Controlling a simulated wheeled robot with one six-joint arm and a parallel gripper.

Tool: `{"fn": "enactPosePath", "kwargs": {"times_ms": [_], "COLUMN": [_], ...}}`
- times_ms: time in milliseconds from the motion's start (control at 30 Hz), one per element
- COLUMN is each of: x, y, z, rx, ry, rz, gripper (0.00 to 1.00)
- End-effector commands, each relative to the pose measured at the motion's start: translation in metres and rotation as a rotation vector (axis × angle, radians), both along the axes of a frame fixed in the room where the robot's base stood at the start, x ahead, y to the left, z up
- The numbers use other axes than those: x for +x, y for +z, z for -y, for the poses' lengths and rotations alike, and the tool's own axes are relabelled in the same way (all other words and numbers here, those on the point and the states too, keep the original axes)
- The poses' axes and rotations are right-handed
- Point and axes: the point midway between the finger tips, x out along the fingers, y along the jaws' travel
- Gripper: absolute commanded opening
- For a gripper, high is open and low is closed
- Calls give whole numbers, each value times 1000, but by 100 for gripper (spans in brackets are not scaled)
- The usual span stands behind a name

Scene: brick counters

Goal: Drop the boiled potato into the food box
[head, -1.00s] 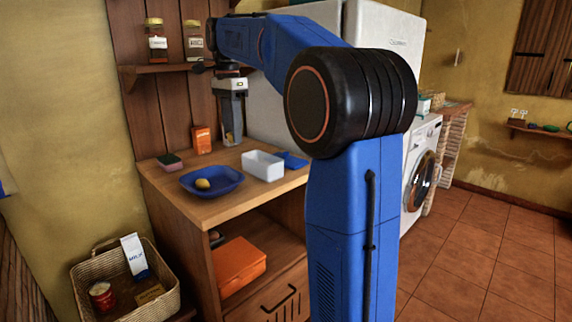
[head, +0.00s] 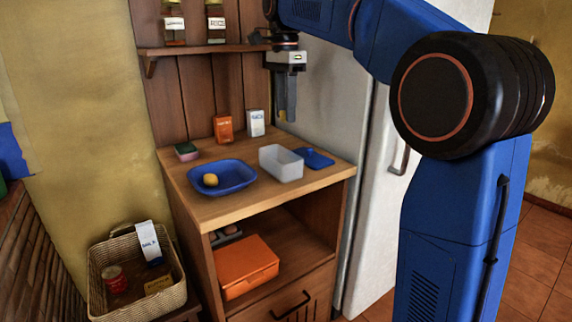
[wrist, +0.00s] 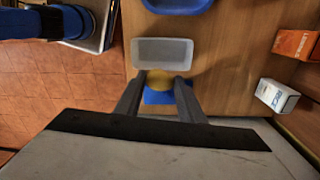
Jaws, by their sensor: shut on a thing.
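The food box is an open white container (head: 281,163) on the wooden counter, with its blue lid (head: 315,158) lying to its right. My gripper (head: 284,118) points down above the back of the counter, behind the box. It is shut on a yellow boiled potato (head: 282,115), which mostly hides behind the fingers in the head view. In the wrist view the potato (wrist: 160,80) sits between the two fingertips, over the blue lid (wrist: 158,98), and the white box (wrist: 162,50) lies just beyond it. The visible part of the box's inside looks empty.
A blue dish (head: 222,176) with a yellow round item (head: 210,180) stands left of the box. An orange carton (head: 223,129), a white carton (head: 255,123) and a sponge (head: 187,152) stand at the back. A shelf with jars (head: 215,20) is above; a fridge (head: 385,180) is right.

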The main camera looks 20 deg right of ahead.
Motion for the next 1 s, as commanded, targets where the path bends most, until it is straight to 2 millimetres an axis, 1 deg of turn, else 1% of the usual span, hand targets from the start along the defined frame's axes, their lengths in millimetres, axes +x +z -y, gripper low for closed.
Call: {"fn": "enactPosePath", "kwargs": {"times_ms": [200, 400, 533, 800, 833, 867, 900, 933, 1000], "x": [-1, 0, 0, 0, 0, 0, 0, 0, 0], "y": [-23, -39, -43, -43, -43, -43, -43, -43, -43], "z": [0, 0, 0, 0, 1, 0, 0, 0, 1], "rx": [0, 0, 0, 0, 0, 0, 0, 0, 0], "ry": [0, 0, 0, 0, 0, 0, 0, 0, 0], "rz": [-1, -1, 0, 0, 0, 0, 0, 0, 0], "gripper": [14, 14, 14, 14, 38, 45, 54, 57, 57]}}
